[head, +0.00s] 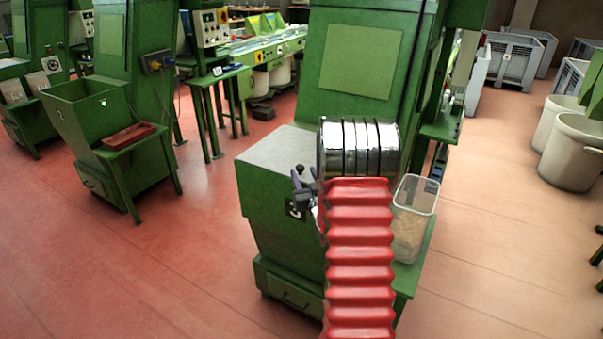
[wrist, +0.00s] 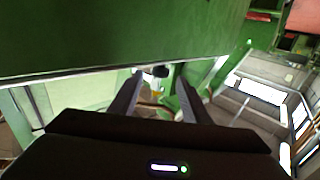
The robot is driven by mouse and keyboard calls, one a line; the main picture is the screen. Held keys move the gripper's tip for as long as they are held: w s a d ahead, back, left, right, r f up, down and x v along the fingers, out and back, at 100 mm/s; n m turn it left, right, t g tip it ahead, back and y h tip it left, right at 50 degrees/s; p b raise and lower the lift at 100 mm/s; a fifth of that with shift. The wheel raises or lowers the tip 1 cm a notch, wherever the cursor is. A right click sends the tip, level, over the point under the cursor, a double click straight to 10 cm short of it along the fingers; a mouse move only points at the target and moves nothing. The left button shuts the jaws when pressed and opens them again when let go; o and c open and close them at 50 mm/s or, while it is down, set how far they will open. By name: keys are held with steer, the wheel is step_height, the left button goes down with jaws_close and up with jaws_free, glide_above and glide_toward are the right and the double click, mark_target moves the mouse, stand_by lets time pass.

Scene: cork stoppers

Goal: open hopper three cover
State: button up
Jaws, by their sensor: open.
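Hopper three (head: 268,213) is the green hopper in the middle of the head view, with a dark "3" plate on its side. Its pale grey-green cover (head: 278,150) lies flat and shut over the top. My gripper (head: 301,184) is at the cover's near right edge, partly hidden by my own arm. A small dark knob (head: 300,169) shows just at the fingertips. In the wrist view the two fingers of my gripper (wrist: 160,79) are apart, with the dark knob (wrist: 160,71) between their tips. I cannot tell whether they touch it.
A clear bin (head: 412,215) with cork-coloured contents stands on a green shelf right of my arm. The tall green machine body (head: 358,60) rises behind the cover. An open hopper marked 2 (head: 95,112) stands at left, with a red tray (head: 130,136). Floor between is clear.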

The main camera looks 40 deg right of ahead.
steer(key=shift+x, duration=1.15)
steer(key=shift+c, duration=0.3)
jaws_close()
